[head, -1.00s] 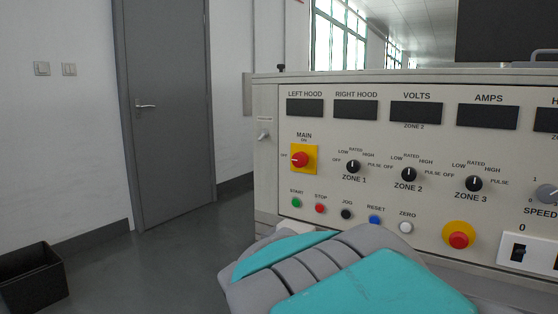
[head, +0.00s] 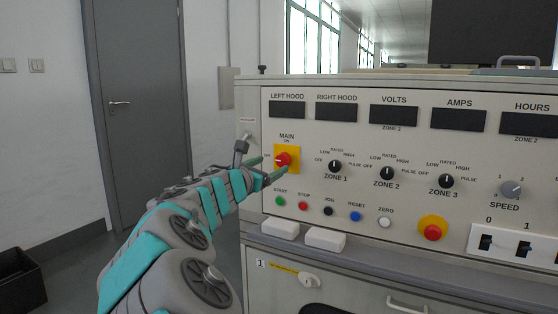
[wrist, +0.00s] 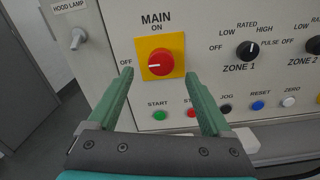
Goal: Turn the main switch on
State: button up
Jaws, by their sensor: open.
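The main switch is a red rotary knob (head: 283,159) on a yellow square plate (head: 294,152) at the left of the panel. In the wrist view the red knob (wrist: 160,63) carries a white line that lies nearly level, pointing towards OFF at the left; ON is printed above. My gripper (head: 268,167) is open, its green fingers pointing at the panel. In the wrist view the gripper (wrist: 159,75) has one fingertip to the left of the knob and one to the right, a little lower. No finger visibly touches the knob.
Zone knobs (head: 335,167) stand right of the switch. Below it are coloured push buttons, including green START (head: 280,200) and red STOP (head: 304,206). A hood lamp toggle (wrist: 79,36) sticks out at the left. White blocks (head: 281,228) lie on the ledge below.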

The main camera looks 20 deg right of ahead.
aim_at(282, 160)
jog(key=x, duration=0.6)
jog(key=shift+w+d, duration=0.1)
jog(key=shift+d, duration=0.15)
grip_shut()
dwell(0.4)
